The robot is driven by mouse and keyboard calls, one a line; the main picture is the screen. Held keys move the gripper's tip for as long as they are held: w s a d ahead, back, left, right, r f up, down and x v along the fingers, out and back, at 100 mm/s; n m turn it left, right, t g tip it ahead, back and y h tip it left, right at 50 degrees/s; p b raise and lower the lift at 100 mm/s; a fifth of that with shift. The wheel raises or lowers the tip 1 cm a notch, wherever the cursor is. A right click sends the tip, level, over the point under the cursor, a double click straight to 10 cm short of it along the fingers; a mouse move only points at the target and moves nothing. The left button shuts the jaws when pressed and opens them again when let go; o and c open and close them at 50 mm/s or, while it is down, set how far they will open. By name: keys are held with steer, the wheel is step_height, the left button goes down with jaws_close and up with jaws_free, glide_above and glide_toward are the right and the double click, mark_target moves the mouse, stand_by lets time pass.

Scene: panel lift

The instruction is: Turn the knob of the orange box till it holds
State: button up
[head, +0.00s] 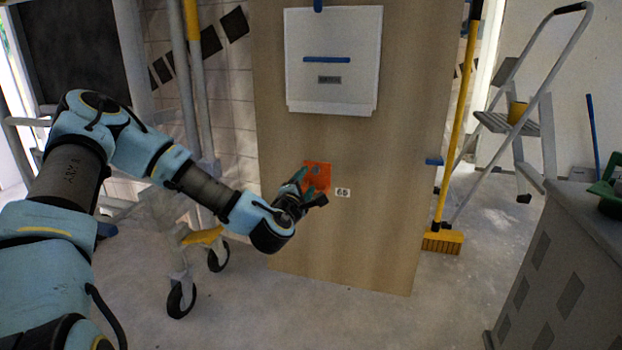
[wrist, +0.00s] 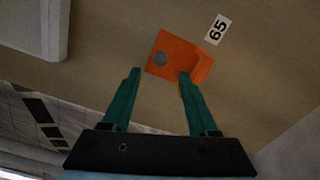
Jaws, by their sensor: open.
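The orange box (head: 318,173) is mounted low on the wooden panel, partly hidden by my gripper in the head view. It also shows in the wrist view (wrist: 174,46), with a round grey disc (wrist: 160,59) on its face and a raised orange part (wrist: 203,68) at its right side. Whether that raised part is the knob, I cannot tell. My gripper (head: 303,180) is in front of the box. In the wrist view its two green fingers (wrist: 157,72) are apart and empty. The right fingertip overlaps the box's lower edge in the picture; contact is unclear.
The wooden panel (head: 400,150) carries a "65" label (head: 343,192) right of the box and a white cabinet (head: 333,60) above. A yellow broom (head: 443,240) and a stepladder (head: 520,120) stand right. A wheeled frame (head: 190,235) stands left. A grey cabinet (head: 570,270) is at right front.

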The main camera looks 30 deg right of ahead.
mark_target(314, 171)
steer(key=b+x, duration=0.2)
steer(key=x, duration=0.3)
steer(key=shift+w+d+f, duration=0.1)
steer(key=shift+w+d, duration=0.1)
steer(key=shift+d, duration=0.05)
steer(key=shift+w+d, duration=0.4)
jaws_close()
